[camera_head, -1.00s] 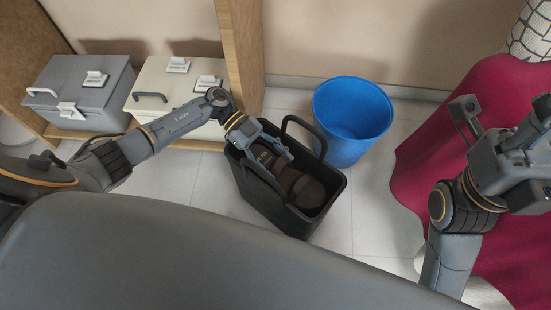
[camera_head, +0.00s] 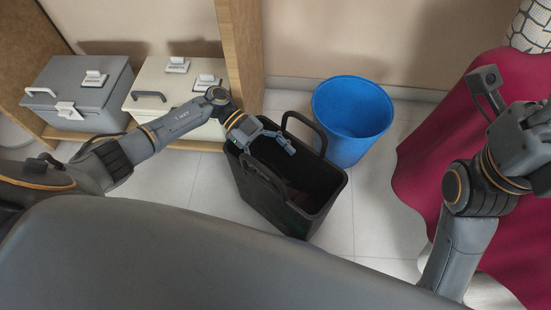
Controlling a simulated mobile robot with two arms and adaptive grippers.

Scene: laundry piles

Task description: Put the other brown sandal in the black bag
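The black bag (camera_head: 322,208) stands upright and open on the tiled floor, with both handles up. My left gripper (camera_head: 270,146) is over the bag's mouth at its left side, open, with nothing between its fingers. A dark brown shape, likely the sandal (camera_head: 299,197), shows faintly deep in the bag. The shade inside hides most of it, and I cannot tell whether another sandal lies there. My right gripper (camera_head: 512,96) is at the right edge over the dark red cloth, partly cut off. One finger stands out from the palm, and it looks open and empty.
A blue bin (camera_head: 350,120) stands just behind and right of the bag. A grey box (camera_head: 85,95) and a cream box (camera_head: 165,103) sit on a wooden shelf at the left. Dark red cloth (camera_head: 430,170) covers the right side. Bare tiles lie between bag and cloth.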

